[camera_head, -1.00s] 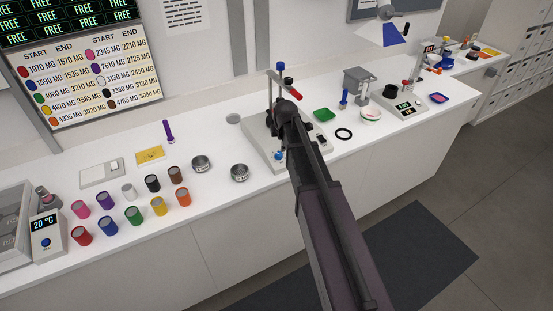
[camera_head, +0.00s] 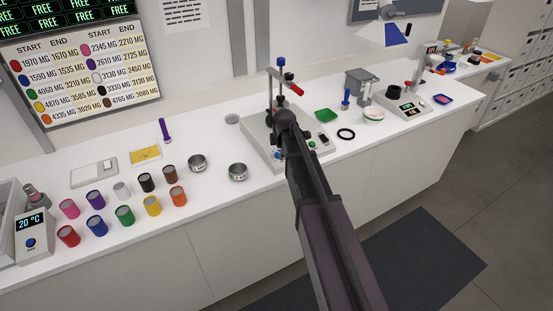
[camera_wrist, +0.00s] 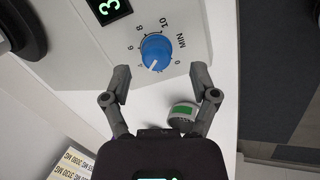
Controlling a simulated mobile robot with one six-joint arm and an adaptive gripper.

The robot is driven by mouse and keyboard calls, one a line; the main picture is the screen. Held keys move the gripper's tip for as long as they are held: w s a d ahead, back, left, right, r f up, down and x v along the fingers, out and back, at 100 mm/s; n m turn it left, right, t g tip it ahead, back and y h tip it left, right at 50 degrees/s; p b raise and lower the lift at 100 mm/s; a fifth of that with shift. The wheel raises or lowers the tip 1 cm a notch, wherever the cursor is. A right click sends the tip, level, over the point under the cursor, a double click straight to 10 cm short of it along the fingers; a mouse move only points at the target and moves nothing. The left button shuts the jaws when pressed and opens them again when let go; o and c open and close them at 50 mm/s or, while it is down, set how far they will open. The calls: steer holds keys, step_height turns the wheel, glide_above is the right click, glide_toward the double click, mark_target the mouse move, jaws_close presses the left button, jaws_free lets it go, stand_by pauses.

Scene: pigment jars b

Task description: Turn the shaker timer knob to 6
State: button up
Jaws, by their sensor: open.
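The blue shaker timer knob (camera_wrist: 155,52) sits on a pale panel in the wrist view, with a dial marked 0, 4, 6, 8, 10 and MIN. Its white pointer aims down in the picture, between 4 and 0. A black display above it shows a green 3, cut off by the frame edge. My gripper (camera_wrist: 160,80) is open and empty, its fingertips below the knob on either side, with no contact visible. In the head view, the shaker (camera_head: 256,137) stands on the bench behind my arm, which hides my gripper there.
A round green-and-white thing (camera_wrist: 183,115) lies below the knob near the right finger. A black ring (camera_head: 346,134) and green dish (camera_head: 326,115) are right.

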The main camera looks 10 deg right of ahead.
steer(key=shift+b+x, duration=1.05)
steer(key=shift+x, duration=0.35)
